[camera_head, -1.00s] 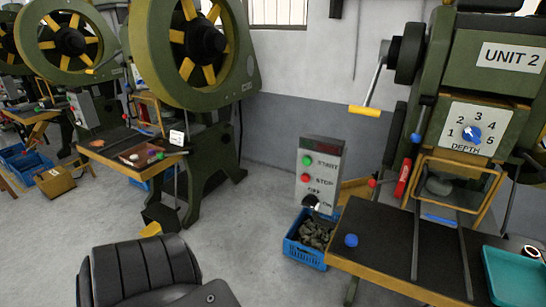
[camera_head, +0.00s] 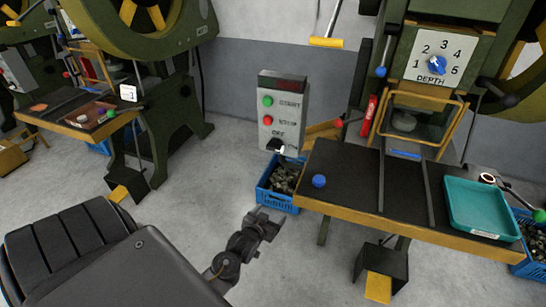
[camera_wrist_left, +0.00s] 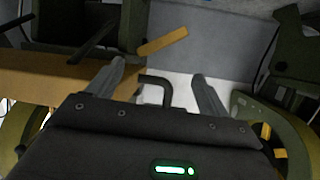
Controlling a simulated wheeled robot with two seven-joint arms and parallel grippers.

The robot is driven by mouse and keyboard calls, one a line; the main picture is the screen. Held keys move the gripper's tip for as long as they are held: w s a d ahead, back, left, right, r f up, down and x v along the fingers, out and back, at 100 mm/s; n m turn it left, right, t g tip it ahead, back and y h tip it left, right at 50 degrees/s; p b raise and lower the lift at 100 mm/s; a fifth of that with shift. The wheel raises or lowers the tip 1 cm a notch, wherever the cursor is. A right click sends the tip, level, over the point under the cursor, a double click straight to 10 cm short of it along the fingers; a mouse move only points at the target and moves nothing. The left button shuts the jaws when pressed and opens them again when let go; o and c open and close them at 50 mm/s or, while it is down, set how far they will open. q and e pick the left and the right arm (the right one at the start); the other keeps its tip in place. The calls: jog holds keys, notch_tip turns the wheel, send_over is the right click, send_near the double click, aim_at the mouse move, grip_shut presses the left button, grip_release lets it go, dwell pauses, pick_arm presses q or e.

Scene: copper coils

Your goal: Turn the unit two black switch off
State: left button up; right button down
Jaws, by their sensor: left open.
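The unit two control box (camera_head: 282,112) is a grey box with a green START button (camera_head: 268,101), a red STOP button (camera_head: 267,120) and a black switch (camera_head: 275,146) near its bottom. The switch lever looks to stick out, but its on or off position is too small to tell. My left gripper (camera_head: 268,222) is open, in front of and below the box, apart from the switch. In the left wrist view, its two fingers (camera_wrist_left: 158,78) stand apart; a dark bent piece shows between them, and I cannot tell what it is. My right gripper is not in view.
A blue crate (camera_head: 270,199) of dark pieces stands below the box. Another press stands at the left.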

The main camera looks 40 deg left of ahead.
pick_arm(q)
notch_tip(320, 180, up, 12)
jog(key=w+a+r+n+t+y, duration=0.1)
jog(key=a+t+y, duration=0.1)
jog(key=a+t, duration=0.1)
send_near(274, 150)
jog(key=shift+n+t+y, duration=0.3)
jog(key=shift+n+t, duration=0.1)
jog(key=x, duration=0.8)
jog(key=shift+w+f+b, duration=0.15)
jog(key=shift+f+b, duration=0.15)
jog(key=shift+f, duration=0.05)
jog(key=shift+w+a, duration=0.2)
jog(key=shift+w, duration=0.3)
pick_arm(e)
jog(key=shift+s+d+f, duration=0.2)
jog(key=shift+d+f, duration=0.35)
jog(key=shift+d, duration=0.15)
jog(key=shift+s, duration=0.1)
pick_arm(q)
jog(key=c, duration=1)
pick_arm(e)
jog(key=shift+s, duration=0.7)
